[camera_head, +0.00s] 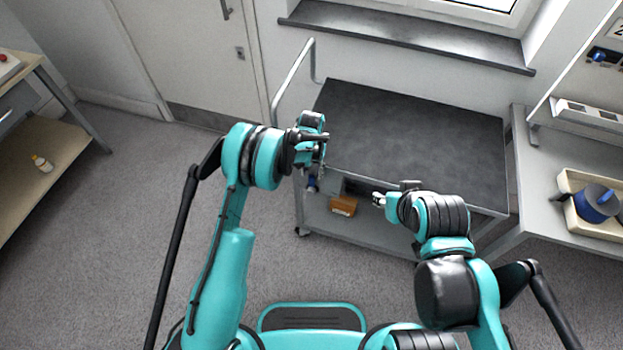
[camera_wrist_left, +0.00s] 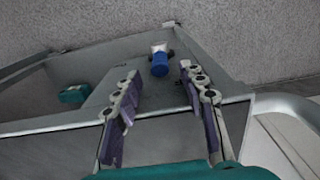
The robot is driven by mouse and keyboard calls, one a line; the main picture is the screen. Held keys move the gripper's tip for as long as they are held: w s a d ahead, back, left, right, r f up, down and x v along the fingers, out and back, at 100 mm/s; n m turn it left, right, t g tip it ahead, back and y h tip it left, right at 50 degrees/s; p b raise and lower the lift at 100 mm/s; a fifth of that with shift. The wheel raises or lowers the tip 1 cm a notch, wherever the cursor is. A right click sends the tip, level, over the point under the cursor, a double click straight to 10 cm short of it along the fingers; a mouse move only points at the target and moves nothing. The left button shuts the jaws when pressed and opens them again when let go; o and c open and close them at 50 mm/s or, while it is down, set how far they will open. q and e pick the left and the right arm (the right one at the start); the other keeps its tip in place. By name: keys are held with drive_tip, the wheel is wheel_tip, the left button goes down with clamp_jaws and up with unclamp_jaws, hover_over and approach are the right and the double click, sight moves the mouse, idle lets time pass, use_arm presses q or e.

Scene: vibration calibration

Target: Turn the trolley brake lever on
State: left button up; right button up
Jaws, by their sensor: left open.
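The trolley has a dark top (camera_head: 415,125), a grey lower shelf (camera_head: 375,232) and a bent rail handle (camera_head: 292,80) at its left end. A small blue-ended part (camera_head: 311,184), apparently the brake lever, shows low at the trolley's near left corner. In the left wrist view its blue end (camera_wrist_left: 160,66) points towards me, with a pale piece behind it. My left gripper (camera_head: 316,168) is at that corner, above the lever. Its fingers (camera_wrist_left: 160,88) are spread, with the lever seen between and beyond them, apparently untouched. My right gripper (camera_head: 378,199) is by the trolley's front edge; its fingers are too small to judge.
An orange-brown box (camera_head: 344,205) lies on the lower shelf. A bench (camera_head: 570,185) with a tray (camera_head: 572,215) holding a blue and grey device stands close on the right. A wooden shelf unit (camera_head: 30,165) is at far left. Floor left of the trolley is clear.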

sight(312, 177)
use_arm(q)
drive_tip(key=shift+f+b, duration=0.4)
drive_tip(key=shift+f, duration=1.5)
